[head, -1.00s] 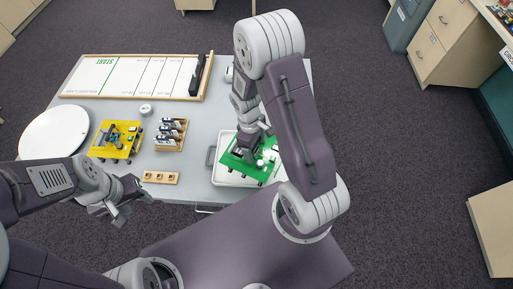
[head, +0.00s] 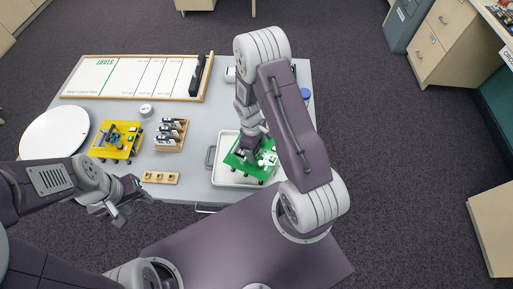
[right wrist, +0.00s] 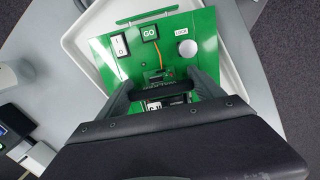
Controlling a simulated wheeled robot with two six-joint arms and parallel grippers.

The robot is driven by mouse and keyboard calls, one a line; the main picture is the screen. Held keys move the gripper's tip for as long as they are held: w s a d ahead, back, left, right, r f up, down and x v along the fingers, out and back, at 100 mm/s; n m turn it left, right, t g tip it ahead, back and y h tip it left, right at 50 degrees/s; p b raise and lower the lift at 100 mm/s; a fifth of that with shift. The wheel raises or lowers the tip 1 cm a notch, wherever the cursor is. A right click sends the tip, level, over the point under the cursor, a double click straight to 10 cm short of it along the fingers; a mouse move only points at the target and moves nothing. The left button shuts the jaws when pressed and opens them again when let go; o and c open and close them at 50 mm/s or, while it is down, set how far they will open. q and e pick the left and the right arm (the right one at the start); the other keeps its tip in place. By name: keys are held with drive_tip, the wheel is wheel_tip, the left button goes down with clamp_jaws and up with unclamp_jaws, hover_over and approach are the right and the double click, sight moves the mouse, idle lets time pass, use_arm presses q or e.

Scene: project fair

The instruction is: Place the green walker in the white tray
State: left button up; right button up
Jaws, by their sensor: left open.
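The green walker (head: 262,168), a green board with a switch, a GO button and dark feet, is over the white tray (head: 217,172) in the head view. Whether the feet touch the tray floor is hidden. My left gripper (head: 122,208) is open and empty at the table's near edge.
A yellow walker (head: 117,141), a wooden rack of small dark items (head: 170,136) and a wooden strip with holes (head: 160,178) stand left of the tray. A white round disc (head: 53,132) and a START board (head: 130,77) lie further off.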

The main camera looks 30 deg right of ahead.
drive_tip(key=o, duration=0.4)
drive_tip(key=shift+c, duration=0.2)
wheel_tip(320, 180, up, 12)
drive_tip(key=w, duration=0.1)
drive_tip(key=s+a+r+m+t, duration=0.1)
drive_tip(key=s+a+r+m, duration=0.1)
drive_tip(key=s+r+m, duration=0.1)
drive_tip(key=s+a+r+m+t+y, duration=0.1)
drive_tip(key=s+a+r+m, duration=0.2)
drive_tip(key=s, duration=0.3)
drive_tip(key=shift+m, duration=0.7)
